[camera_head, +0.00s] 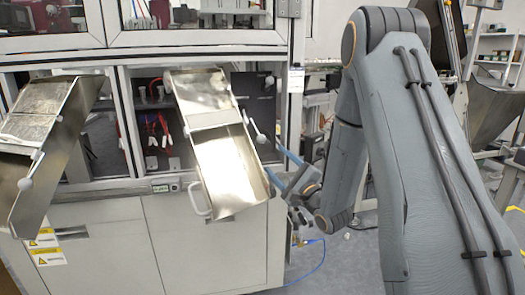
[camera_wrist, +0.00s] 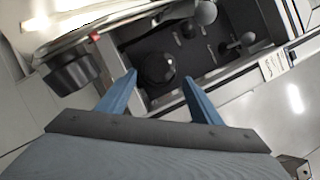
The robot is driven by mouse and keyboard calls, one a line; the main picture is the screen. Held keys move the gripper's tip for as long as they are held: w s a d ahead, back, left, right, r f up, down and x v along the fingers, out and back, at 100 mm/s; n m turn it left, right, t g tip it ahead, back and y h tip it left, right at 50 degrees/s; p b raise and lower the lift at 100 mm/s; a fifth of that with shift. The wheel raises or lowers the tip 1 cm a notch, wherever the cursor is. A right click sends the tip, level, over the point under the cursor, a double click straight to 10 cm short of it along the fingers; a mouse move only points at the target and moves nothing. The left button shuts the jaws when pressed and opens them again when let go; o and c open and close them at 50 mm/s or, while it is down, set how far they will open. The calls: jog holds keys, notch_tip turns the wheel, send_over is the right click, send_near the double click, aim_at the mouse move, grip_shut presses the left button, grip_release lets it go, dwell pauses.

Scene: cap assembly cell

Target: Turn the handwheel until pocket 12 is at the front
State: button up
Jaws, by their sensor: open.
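My gripper (camera_head: 277,164) has its blue fingers apart, beside the right edge of the right metal chute in the head view. In the wrist view the open gripper (camera_wrist: 160,80) has nothing between its fingers. A dark round knob (camera_wrist: 158,68) appears beyond the fingertips, inside a dark recess; I cannot tell if it is the handwheel. Another black, ribbed round knob (camera_wrist: 72,72) is to the left of the left finger. I cannot make out numbered pockets or which pocket is at the front.
The right metal chute (camera_head: 228,165) and left metal chute (camera_head: 40,110) slope out of the white cabinet (camera_head: 220,250). Ball-ended levers, such as one grey ball (camera_wrist: 248,38), stand near the recess. A blue cable lies on the open floor (camera_head: 350,265).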

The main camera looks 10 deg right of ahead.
aim_at(264, 149)
jog(key=x, duration=1)
jog(key=shift+s, duration=0.1)
jog(key=c, duration=0.8)
